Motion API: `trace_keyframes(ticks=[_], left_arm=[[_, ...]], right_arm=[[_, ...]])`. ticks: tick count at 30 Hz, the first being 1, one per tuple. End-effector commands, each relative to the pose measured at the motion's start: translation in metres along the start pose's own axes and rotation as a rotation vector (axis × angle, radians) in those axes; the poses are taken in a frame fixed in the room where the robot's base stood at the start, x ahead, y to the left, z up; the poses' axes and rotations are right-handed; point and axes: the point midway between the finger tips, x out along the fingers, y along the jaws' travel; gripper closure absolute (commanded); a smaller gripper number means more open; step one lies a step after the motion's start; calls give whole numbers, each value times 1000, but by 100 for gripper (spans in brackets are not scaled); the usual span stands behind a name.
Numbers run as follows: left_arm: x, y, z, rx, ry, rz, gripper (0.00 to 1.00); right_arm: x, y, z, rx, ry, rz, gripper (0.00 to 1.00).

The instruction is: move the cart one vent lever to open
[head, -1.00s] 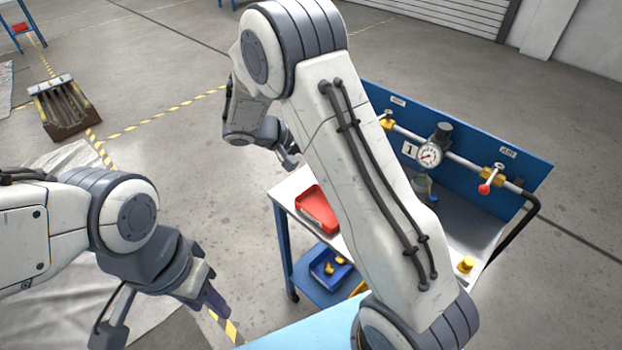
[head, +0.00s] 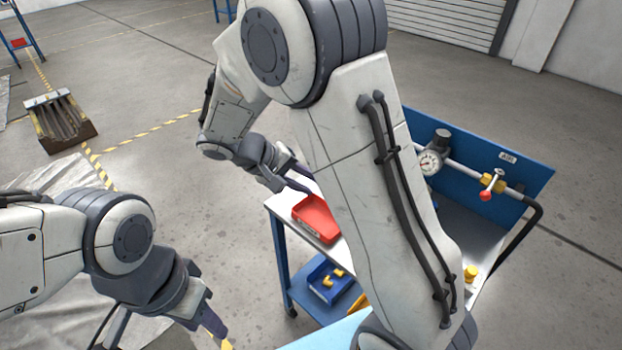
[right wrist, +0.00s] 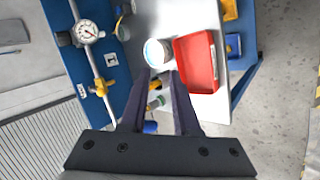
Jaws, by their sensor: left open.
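Cart one carries a blue back panel (head: 525,180) with a pipe, a gauge (head: 431,162) and a valve with a red-tipped lever (head: 491,187) under a small label. The panel's other end is hidden behind my right arm in the head view. In the right wrist view, a yellow valve (right wrist: 103,88) sits on the pipe beside the number 1 plate (right wrist: 111,60); its lever's position is hard to read. My right gripper (right wrist: 158,73) is open and empty, beside this valve and apart from it. My left gripper (head: 165,335) is open and empty, left of the cart.
A blue bin (head: 329,280) is on the lower shelf. Open floor lies left of the cart.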

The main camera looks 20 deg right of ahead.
Motion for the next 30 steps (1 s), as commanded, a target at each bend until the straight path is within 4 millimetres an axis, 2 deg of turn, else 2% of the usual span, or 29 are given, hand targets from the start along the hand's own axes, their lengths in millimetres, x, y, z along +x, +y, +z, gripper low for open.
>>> trace_keyframes(ticks=[1,2,5,10,14,17,20,24,27,30], left_arm=[[-1,0,0,0,0,0,57],[-2,0,0,0,0,0,57],[-10,1,0,0,0,0,57],[-30,2,-2,-1,0,0,57],[-44,3,-2,-2,0,0,57],[-55,4,-3,-2,0,0,57],[-66,5,-4,-3,0,0,57],[-77,6,-4,-3,0,0,57],[-82,6,-4,-3,0,0,57],[-84,6,-4,-3,0,0,57]], right_arm=[[2,2,1,16,-14,-7,95],[4,4,2,34,-29,-17,100],[16,14,10,165,-137,-85,100],[42,36,25,624,-464,-307,100],[55,58,17,1053,-711,-492,100],[66,87,1,1399,-877,-630,100],[83,132,-17,1752,-1017,-766,100],[112,206,-31,2184,-1144,-934,100],[130,250,-32,2402,-1192,-1025,100],[141,278,-29,2533,-1213,-1082,100]])
